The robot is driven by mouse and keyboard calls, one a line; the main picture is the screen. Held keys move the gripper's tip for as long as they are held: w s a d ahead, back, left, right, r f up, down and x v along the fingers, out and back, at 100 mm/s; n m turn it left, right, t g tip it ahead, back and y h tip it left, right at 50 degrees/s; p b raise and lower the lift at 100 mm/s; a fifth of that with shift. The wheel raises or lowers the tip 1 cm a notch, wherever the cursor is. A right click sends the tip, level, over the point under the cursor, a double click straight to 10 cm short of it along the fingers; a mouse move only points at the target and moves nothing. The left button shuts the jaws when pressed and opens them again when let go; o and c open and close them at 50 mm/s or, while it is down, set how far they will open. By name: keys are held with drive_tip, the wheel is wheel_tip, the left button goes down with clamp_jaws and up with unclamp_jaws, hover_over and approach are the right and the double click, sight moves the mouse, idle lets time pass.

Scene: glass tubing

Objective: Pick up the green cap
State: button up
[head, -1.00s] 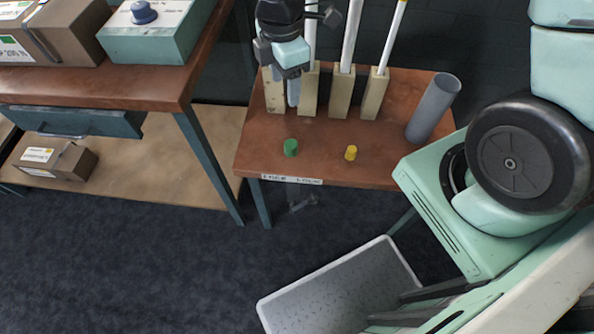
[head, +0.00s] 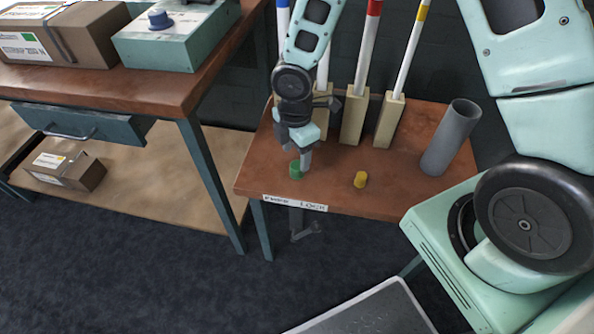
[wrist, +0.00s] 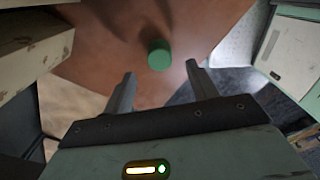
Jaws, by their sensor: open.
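The green cap (head: 295,169) stands on the small brown table (head: 320,190), near its front left. In the wrist view the green cap (wrist: 159,55) shows beyond the fingertips, between their lines and a little right of the middle. My gripper (head: 304,160) points down at the cap in the head view and partly overlaps it. In the wrist view my gripper (wrist: 160,70) is open, with nothing between its two fingers. I cannot tell the exact height of the fingertips above the table.
A yellow cap (head: 360,179) stands to the right of the green one. A grey tube (head: 450,138) stands at the table's right. Tan blocks (head: 389,122) holding white tubes line the back. A teal workbench (head: 190,110) with boxes is at left.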

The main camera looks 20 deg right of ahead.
sight(297, 165)
drive_tip(key=f, duration=0.2)
drive_tip(key=f+b, duration=0.1)
drive_tip(key=f, duration=0.2)
drive_tip(key=shift+d+f+b, duration=0.2)
drive_tip(key=shift+f+b, duration=0.1)
drive_tip(key=shift+r, duration=0.1)
drive_tip(key=c, duration=1)
